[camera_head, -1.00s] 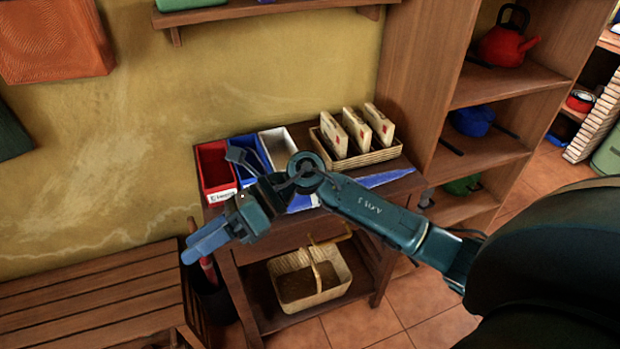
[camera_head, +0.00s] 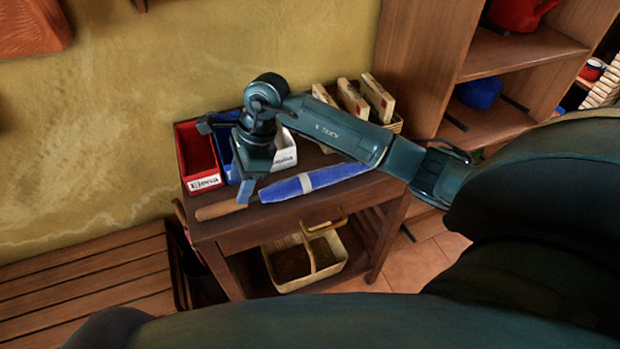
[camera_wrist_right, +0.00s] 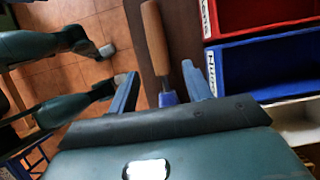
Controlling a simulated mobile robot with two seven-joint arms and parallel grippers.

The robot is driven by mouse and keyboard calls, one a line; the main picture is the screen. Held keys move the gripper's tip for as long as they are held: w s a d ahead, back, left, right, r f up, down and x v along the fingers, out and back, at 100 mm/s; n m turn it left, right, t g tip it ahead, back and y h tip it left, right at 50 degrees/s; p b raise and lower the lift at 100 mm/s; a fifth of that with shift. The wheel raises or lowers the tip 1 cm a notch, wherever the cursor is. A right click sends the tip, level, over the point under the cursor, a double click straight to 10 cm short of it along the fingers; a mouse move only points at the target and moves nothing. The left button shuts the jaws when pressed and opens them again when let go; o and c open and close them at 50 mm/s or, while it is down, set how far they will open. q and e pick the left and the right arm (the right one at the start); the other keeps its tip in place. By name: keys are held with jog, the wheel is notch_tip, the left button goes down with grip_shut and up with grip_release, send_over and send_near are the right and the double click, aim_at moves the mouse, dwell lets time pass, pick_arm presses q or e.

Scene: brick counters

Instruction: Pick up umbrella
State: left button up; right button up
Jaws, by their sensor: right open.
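The umbrella, folded and blue with a pale band (camera_head: 320,180) and a wooden handle, lies along the front edge of the small wooden table (camera_head: 262,232). Its handle (camera_head: 219,210) points left. My right gripper (camera_head: 246,190) is open and points down at the joint between handle and blue cloth. In the right wrist view, the open fingers (camera_wrist_right: 160,86) stand on either side of the umbrella, whose handle (camera_wrist_right: 154,38) reaches out beyond them. I cannot tell whether either finger touches it. My left gripper is not in view.
A red bin (camera_head: 197,155), a blue bin and a white bin stand behind the umbrella. A basket of packets (camera_head: 352,100) is at the back right. A woven basket (camera_head: 300,262) sits on the lower shelf. A slatted bench (camera_head: 85,285) is at left, a shelf unit (camera_head: 425,65) at right.

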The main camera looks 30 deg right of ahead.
jog(key=shift+p+x, duration=0.5)
jog(key=shift+x, duration=2.45)
jog(key=shift+d, duration=0.15)
jog(key=shift+c, duration=0.5)
grip_shut()
